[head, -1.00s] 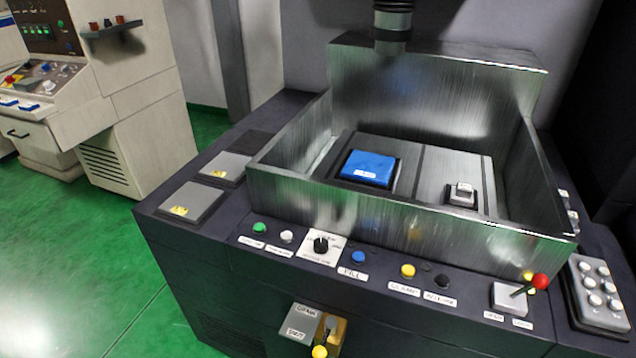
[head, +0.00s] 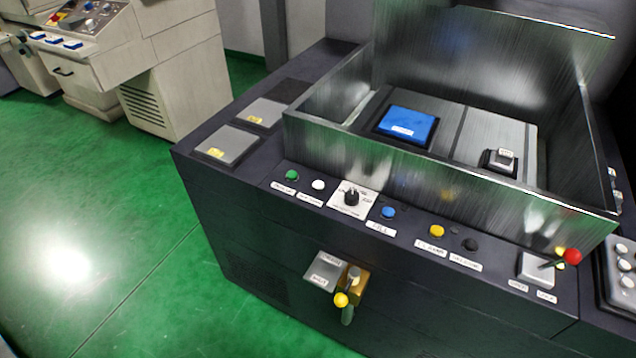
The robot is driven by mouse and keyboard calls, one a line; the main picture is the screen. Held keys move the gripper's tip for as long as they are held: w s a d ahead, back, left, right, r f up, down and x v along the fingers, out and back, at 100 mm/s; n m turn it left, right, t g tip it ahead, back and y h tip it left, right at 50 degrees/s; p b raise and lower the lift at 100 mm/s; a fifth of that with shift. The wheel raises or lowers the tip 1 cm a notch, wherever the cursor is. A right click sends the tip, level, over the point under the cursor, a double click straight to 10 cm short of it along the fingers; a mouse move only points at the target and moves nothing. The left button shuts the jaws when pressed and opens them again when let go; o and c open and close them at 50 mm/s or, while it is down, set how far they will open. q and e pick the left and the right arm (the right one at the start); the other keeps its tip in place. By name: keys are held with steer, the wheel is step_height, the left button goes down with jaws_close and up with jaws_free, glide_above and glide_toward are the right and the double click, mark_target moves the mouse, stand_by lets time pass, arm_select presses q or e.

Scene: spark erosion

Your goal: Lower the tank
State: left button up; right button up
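The tank (head: 440,178) is an open metal box with brushed walls, standing raised on the dark machine. Inside it are a blue block (head: 407,125) and a small metal piece (head: 502,157). On the front ledge are a green button (head: 292,175), a white button (head: 318,185), a rotary selector (head: 351,197), a blue button (head: 388,212), a yellow button (head: 437,231) and a black button (head: 471,244). A red-knobbed lever (head: 572,256) is at the right. Their labels are mostly too small to read. Neither gripper is in view.
A valve with a yellow-knobbed handle (head: 341,299) sticks out of the machine's front. Two grey plates (head: 228,145) lie left of the tank. A keypad (head: 622,268) is at the right edge. Another beige machine (head: 170,80) stands back left. The green floor (head: 90,230) is clear.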

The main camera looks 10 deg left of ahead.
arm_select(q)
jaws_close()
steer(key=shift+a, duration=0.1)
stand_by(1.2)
